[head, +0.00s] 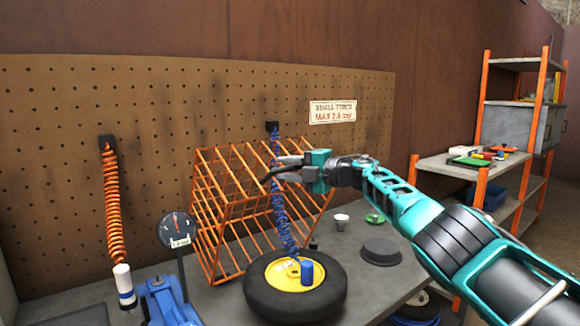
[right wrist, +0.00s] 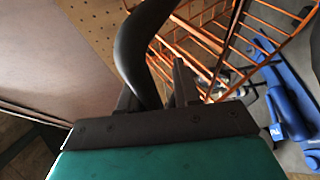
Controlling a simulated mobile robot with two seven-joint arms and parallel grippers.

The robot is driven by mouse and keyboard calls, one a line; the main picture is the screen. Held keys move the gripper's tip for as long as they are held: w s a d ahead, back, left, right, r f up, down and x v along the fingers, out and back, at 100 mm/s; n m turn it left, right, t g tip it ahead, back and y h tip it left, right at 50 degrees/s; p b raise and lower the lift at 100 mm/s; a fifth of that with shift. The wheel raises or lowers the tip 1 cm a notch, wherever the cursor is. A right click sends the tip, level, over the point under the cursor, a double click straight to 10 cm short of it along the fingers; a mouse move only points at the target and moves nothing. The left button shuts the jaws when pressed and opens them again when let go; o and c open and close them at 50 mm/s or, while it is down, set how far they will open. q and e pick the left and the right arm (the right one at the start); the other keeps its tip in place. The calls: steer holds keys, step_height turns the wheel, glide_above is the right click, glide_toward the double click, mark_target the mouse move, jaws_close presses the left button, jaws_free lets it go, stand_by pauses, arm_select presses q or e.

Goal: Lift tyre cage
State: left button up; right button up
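The orange wire tyre cage (head: 206,216) stands tilted on the bench against the pegboard. Its bars also show in the right wrist view (right wrist: 205,42). My right gripper (head: 280,167) is at the upper right part of the cage, in front of its top bars. A thick black curved piece (right wrist: 145,45) shows at its fingers in the right wrist view. I cannot tell whether the fingers touch it or close on it. A black tyre with a yellow hub (head: 262,300) lies flat on the bench before the cage. My left gripper is not in view.
A blue coiled hose (head: 279,205) hangs down in front of the cage to the tyre. An orange coiled hose (head: 112,200), pressure gauge (head: 176,229) and blue tool (head: 168,300) are at left. A dark round disc (head: 381,251) and small cup (head: 341,221) lie right. Shelving (head: 484,130) stands far right.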

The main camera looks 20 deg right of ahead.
steer(key=shift+o, duration=1.3)
steer(key=shift+w+a+f, duration=0.1)
steer(key=shift+f, duration=0.15)
steer(key=shift+r, duration=0.1)
steer(key=shift+d+r, duration=0.1)
steer(key=shift+d, duration=0.1)
steer(key=shift+s+d, duration=0.2)
steer(key=shift+d, duration=0.15)
steer(key=shift+v, duration=1.1)
steer(key=v, duration=0.9)
steer(key=shift+s+b, duration=0.3)
steer(key=shift+s, duration=0.15)
